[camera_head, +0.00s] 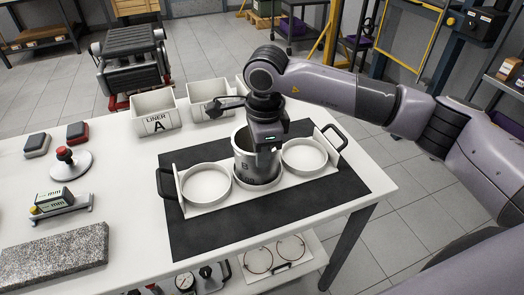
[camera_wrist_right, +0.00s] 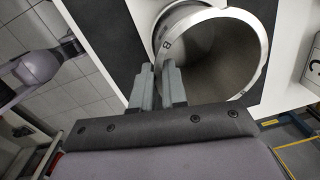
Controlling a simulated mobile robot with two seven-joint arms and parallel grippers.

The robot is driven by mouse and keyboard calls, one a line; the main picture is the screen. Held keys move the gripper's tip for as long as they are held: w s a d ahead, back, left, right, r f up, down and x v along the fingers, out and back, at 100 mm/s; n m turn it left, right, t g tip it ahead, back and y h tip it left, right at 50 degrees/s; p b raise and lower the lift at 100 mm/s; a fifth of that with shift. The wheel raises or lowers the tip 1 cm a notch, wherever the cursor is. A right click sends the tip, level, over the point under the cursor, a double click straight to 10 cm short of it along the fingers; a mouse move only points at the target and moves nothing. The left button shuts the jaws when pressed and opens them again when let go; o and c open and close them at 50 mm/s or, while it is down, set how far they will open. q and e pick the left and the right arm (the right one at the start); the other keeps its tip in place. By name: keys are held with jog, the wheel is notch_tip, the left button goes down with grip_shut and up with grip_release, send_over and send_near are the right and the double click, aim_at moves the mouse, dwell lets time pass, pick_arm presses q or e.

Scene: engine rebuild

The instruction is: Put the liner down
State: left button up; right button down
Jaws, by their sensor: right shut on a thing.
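The liner (camera_head: 243,142) is a grey metal cylinder marked B, upright over the middle seat of a white carrier (camera_head: 224,204) with black end handles. Its lower end is at the middle ring; I cannot tell whether it is fully seated. My right gripper (camera_head: 267,148) comes from above and is shut on the liner's wall. In the right wrist view the two fingers (camera_wrist_right: 158,80) meet the near edge of the liner's rim (camera_wrist_right: 163,35), and its hollow inside shows. My left gripper is not in view.
Empty round seats flank the liner on the left (camera_head: 206,184) and right (camera_head: 304,156). The carrier stands on a dark mat (camera_head: 210,242). Gauges and a stone block (camera_head: 54,258) lie left.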

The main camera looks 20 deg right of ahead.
jog(key=c, duration=1.2)
grip_release()
jog(key=shift+f, duration=0.1)
jog(key=shift+o, duration=0.2)
notch_tip(320, 180, up, 12)
jog(key=b, duration=0.1)
jog(key=shift+s, duration=0.4)
jog(key=shift+d, duration=0.1)
